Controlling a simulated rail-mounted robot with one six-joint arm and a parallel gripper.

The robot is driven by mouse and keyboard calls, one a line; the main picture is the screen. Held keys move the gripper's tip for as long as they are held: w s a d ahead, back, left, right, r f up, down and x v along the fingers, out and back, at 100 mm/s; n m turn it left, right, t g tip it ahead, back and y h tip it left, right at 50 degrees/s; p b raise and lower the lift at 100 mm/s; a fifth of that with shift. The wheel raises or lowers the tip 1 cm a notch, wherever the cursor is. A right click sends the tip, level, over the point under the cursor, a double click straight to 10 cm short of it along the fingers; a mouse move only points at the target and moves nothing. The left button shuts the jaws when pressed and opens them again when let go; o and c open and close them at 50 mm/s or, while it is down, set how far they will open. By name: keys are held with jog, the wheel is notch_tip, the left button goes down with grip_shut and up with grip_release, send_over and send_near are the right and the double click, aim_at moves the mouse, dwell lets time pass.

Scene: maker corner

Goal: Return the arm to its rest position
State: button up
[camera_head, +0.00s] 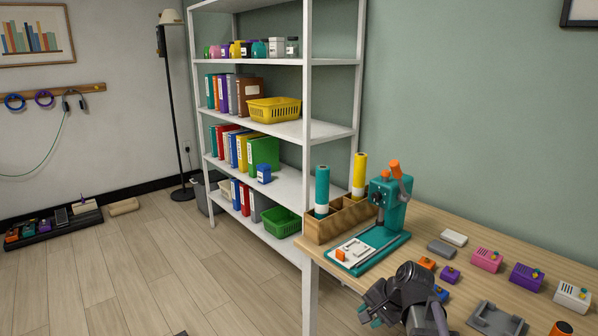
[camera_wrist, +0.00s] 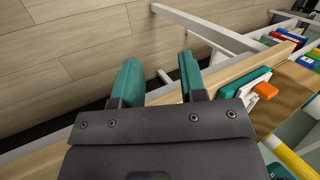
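My gripper (camera_head: 369,315) is at the bottom of the head view, in front of the workbench's left front corner, with my dark wrist behind it. In the wrist view its two teal fingers (camera_wrist: 158,72) stand apart with nothing between them, so it is open and empty. The wooden workbench (camera_head: 440,285) lies behind and to the right of it. My arm hides part of the bench's front edge.
A teal press (camera_head: 392,205) with an orange handle stands near the bench's left end, beside a wooden holder (camera_head: 325,228) with upright tubes. Several small colored boxes and a grey tray (camera_head: 497,320) lie right of my arm. A white shelf (camera_head: 307,130) stands behind.

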jog(key=s+a+f+n+g+h, duration=0.25)
jog(key=s+n+g+h, duration=0.2)
jog(key=s+n, duration=0.65)
notch_tip(320, 180, up, 17)
jog(key=m+t+p, duration=0.1)
jog(key=m+p, duration=0.1)
jog(key=p, duration=1.5)
jog(key=shift+s+r+m, duration=0.2)
jog(key=shift+s+m, duration=0.1)
jog(key=shift+s, duration=0.05)
